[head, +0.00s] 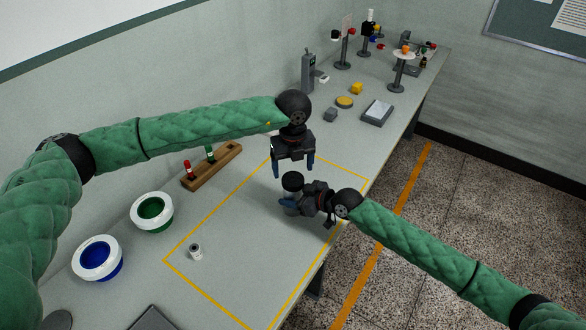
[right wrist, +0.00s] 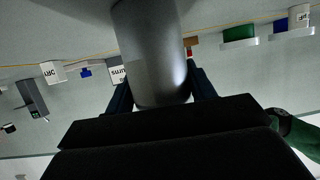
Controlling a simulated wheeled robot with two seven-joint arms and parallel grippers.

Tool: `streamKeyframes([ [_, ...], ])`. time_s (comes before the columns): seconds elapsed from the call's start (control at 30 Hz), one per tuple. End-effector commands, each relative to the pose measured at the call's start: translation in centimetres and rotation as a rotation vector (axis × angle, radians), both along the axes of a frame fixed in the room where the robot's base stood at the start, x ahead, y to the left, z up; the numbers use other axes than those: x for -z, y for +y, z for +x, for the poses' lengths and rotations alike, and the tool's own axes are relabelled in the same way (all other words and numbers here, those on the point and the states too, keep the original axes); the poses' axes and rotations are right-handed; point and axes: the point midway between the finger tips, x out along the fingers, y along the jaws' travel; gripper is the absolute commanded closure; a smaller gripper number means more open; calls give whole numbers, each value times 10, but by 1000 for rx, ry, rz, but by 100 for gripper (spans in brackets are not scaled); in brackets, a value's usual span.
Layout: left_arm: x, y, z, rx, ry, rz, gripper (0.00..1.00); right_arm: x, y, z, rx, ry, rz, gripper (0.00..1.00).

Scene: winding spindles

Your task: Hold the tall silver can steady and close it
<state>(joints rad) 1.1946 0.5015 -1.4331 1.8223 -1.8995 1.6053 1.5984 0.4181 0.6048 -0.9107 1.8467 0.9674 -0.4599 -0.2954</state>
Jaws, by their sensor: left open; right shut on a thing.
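The tall silver can (head: 291,196) stands inside the yellow outline in the head view, with a dark round top; I cannot tell whether this is a seated lid. My right gripper (head: 288,205) is shut around the can's body from the right. In the right wrist view the can (right wrist: 155,55) fills the space between the two fingers. My left gripper (head: 293,168) is open and empty, pointing down just above the can's top, its fingers spread to either side.
A small silver can (head: 195,252) stands at the left inside the yellow outline. A wooden rack (head: 213,167) and white-rimmed green (head: 152,212) and blue (head: 97,258) bowls lie left. A grey scale-like block (head: 377,112) and other items stand farther back. The outline's middle is clear.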

Motion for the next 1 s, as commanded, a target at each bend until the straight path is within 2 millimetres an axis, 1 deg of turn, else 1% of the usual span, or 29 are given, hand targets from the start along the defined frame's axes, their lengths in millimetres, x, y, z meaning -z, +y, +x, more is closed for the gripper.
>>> streamKeyframes([
  [0.03, 0, 0, 0, 0, 0, 0, 20, 0, 0, 0, 0, 0, 0, 100],
  [0.1, 0, 0, 0, 0, 0, 0, 24, 0, 0, 0, 0, 0, 0, 100],
  [0.27, 10, -2, -7, 1, 17, -4, 24, 0, 0, 0, 0, 0, 0, 100],
  [0.33, 10, -7, -9, -1, 24, -23, 24, 0, 0, 0, 0, 0, 0, 100],
  [0.37, 8, -10, -9, -3, 26, -34, 24, 0, 0, 0, 0, 0, 0, 100],
  [0.47, -5, -16, -8, -24, 20, -65, 24, 0, 0, 0, 0, 0, 0, 100],
  [0.6, -32, -11, 0, -140, 1, -53, 24, 0, 0, 0, 0, 0, 0, 100],
  [0.67, -36, -6, 2, -184, -4, -36, 24, 0, 0, 0, 0, 0, 0, 100],
  [0.8, -35, -1, 0, -256, -1, -4, 24, 0, 0, 0, 0, 0, 0, 100],
  [1.0, -35, 0, 0, -285, -1, 1, 24, 0, 0, 0, 0, 0, 0, 100],
])
